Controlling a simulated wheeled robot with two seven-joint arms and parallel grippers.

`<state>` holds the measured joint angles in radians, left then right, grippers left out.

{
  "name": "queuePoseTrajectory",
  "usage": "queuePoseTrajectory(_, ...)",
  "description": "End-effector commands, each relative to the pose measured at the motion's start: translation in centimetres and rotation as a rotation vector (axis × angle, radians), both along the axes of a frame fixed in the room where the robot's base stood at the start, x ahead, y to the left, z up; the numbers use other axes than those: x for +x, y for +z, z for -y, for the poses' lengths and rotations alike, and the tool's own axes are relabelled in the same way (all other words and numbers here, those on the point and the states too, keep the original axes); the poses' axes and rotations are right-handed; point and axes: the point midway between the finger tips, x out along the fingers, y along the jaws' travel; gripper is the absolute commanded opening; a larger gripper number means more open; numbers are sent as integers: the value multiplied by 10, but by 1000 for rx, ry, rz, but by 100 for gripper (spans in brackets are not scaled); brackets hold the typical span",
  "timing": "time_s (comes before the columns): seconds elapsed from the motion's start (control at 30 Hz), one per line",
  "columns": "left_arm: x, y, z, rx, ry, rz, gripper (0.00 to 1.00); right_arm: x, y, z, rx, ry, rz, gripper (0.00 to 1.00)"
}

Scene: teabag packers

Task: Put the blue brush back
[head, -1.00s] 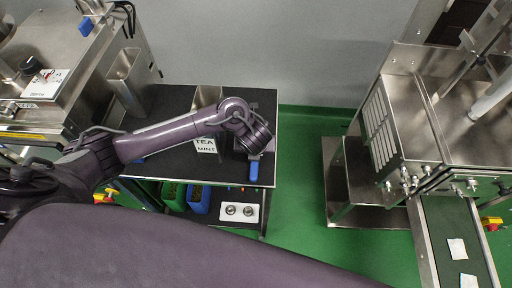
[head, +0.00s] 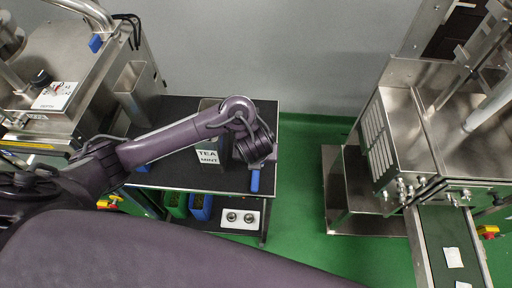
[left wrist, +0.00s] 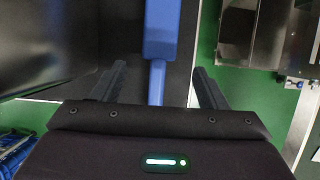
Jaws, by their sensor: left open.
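The blue brush (head: 255,181) shows in the head view at the right front edge of the black table, partly hidden by my left wrist. In the left wrist view the blue brush (left wrist: 161,32) runs away from me, with its narrow part between the two fingers. My left gripper (left wrist: 158,82) is open, one dark finger on each side of the brush with gaps between. In the head view my left arm reaches over the table from the left and its wrist covers the fingers. My right gripper does not show.
The black table (head: 185,110) holds a metal container with a TEA MINT label (head: 209,157). Another blue item (head: 143,168) lies at the table's front edge. Blue (head: 201,206) and green bins sit below. A metal machine with a conveyor (head: 447,232) stands at right, across open green floor.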

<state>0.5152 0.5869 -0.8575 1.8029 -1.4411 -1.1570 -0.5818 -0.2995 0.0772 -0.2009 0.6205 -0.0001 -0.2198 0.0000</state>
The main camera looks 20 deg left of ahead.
Motion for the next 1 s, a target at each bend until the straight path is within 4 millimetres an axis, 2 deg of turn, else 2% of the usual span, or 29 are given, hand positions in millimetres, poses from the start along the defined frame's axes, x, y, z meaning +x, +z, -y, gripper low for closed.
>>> queuePoseTrajectory(0.03, -3, 17, 1, 2, -2, -1, 67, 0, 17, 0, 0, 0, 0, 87)
queuePoseTrajectory(0.1, -7, 26, 2, 1, -1, 0, 67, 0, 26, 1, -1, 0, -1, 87)
queuePoseTrajectory(0.3, -14, 39, 4, 1, 1, -1, 67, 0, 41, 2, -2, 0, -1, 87)
queuePoseTrajectory(1.0, -17, 40, 4, 1, 0, -1, 67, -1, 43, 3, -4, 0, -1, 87)
